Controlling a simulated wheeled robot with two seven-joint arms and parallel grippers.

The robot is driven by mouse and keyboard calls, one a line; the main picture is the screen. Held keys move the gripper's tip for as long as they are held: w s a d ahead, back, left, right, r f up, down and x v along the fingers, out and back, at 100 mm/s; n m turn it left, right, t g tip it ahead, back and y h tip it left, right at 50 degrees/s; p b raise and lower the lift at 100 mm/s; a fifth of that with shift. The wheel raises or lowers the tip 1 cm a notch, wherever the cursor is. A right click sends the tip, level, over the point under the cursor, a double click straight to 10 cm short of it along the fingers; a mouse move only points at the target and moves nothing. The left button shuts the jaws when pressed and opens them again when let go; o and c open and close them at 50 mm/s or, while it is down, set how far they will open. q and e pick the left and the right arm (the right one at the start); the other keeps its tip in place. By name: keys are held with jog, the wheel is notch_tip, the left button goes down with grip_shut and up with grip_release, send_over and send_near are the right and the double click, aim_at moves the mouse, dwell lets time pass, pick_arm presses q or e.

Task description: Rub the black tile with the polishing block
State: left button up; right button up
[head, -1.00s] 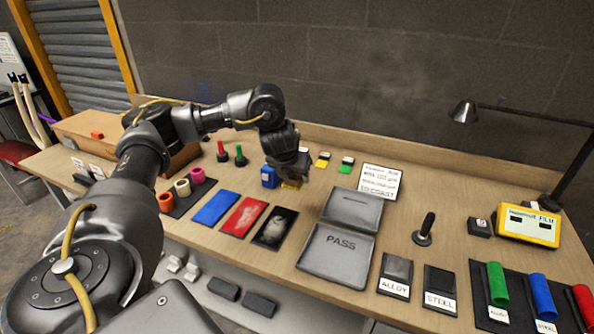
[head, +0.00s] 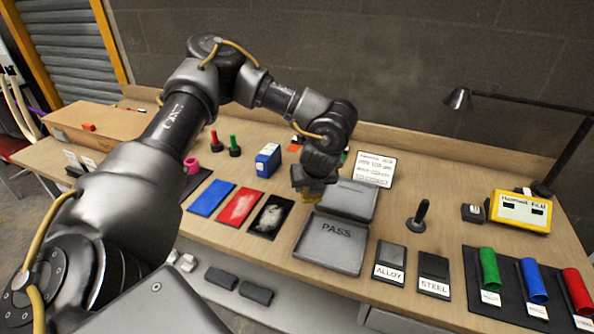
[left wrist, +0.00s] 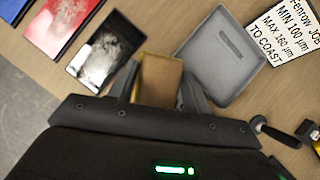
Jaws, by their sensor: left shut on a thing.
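The black tile (head: 270,216) lies on the table beside the red tile, with a whitish smear on its face. It also shows in the left wrist view (left wrist: 104,50). My left gripper (head: 312,190) is shut on a yellow-brown polishing block (left wrist: 160,78). It holds the block just right of the black tile, near the grey PASS tray; the block is apart from the tile in the left wrist view. How high the block is above the table I cannot tell. My right gripper is not in view.
A red tile (head: 241,206) and a blue tile (head: 211,198) lie left of the black one. The grey PASS tray (head: 329,243) with its raised lid is close on the right. A blue box (head: 267,160) stands behind. A lamp and gauge are far right.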

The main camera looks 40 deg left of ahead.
pick_arm(q)
jog(key=s+d+n+g+h, duration=0.4)
jog(key=s+d+n+g, duration=0.5)
jog(key=n, duration=1.7)
jog(key=s+d, duration=0.6)
jog(key=shift+d+g+h, duration=0.3)
jog(key=shift+g, duration=0.1)
jog(key=shift+w+d, duration=0.1)
jog(key=shift+w, duration=0.05)
